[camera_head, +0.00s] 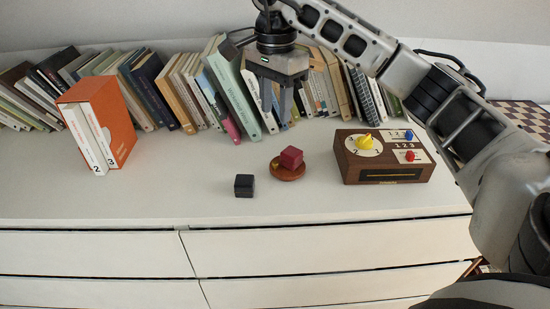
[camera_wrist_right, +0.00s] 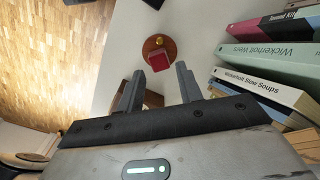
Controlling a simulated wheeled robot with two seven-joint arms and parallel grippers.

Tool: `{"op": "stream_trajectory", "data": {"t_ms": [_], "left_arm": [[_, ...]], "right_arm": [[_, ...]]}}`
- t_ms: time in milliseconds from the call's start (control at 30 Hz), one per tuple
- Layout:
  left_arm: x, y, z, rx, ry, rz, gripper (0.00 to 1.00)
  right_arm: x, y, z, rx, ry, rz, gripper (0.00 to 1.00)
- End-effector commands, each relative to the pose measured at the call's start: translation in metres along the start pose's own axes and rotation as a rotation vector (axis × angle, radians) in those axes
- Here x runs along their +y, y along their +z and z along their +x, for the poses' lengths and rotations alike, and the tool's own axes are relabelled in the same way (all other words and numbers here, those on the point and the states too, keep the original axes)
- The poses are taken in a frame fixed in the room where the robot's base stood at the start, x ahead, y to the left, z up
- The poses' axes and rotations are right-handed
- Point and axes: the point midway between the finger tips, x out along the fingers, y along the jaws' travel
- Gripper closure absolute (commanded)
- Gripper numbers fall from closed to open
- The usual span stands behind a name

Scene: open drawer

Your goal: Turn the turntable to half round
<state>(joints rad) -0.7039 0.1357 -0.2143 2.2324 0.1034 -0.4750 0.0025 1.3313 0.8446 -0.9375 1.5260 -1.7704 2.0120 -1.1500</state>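The turntable (camera_head: 287,175) is a small round brown wooden disc on the white cabinet top. A dark red cube (camera_head: 291,157) sits on it. My right gripper (camera_head: 277,116) hangs fingers down above and behind the turntable, close to the books. Its fingers (camera_wrist_right: 160,72) are apart with nothing between them, and they touch nothing that I can see. My left gripper is not in view.
A black cube (camera_head: 244,185) lies left of the turntable. A brown box (camera_head: 382,174) with dial and coloured pieces stands right. A row of books (camera_head: 150,85) lines the back; an orange slipcase (camera_head: 122,135) stands left. The cabinet top is clear at the front.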

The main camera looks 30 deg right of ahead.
Motion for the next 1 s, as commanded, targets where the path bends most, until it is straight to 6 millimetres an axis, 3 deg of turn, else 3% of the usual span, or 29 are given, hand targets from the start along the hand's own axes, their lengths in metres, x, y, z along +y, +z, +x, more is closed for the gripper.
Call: {"op": "stream_trajectory", "data": {"t_ms": [33,200,500,700,1000], "left_arm": [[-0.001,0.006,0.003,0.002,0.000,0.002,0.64],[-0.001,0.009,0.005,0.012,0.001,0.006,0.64],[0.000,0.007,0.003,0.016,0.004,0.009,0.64],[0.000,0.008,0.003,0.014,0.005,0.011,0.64],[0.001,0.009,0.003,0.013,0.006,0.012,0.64]], "right_arm": [[0.000,0.001,0.018,-0.003,0.005,-0.002,0.64],[0.001,0.002,0.054,-0.004,0.004,-0.002,0.64],[0.000,0.001,0.107,-0.003,0.001,0.000,0.64],[0.000,0.002,0.123,-0.003,-0.001,-0.001,0.64],[0.000,0.002,0.125,-0.003,-0.002,-0.001,0.64]]}}
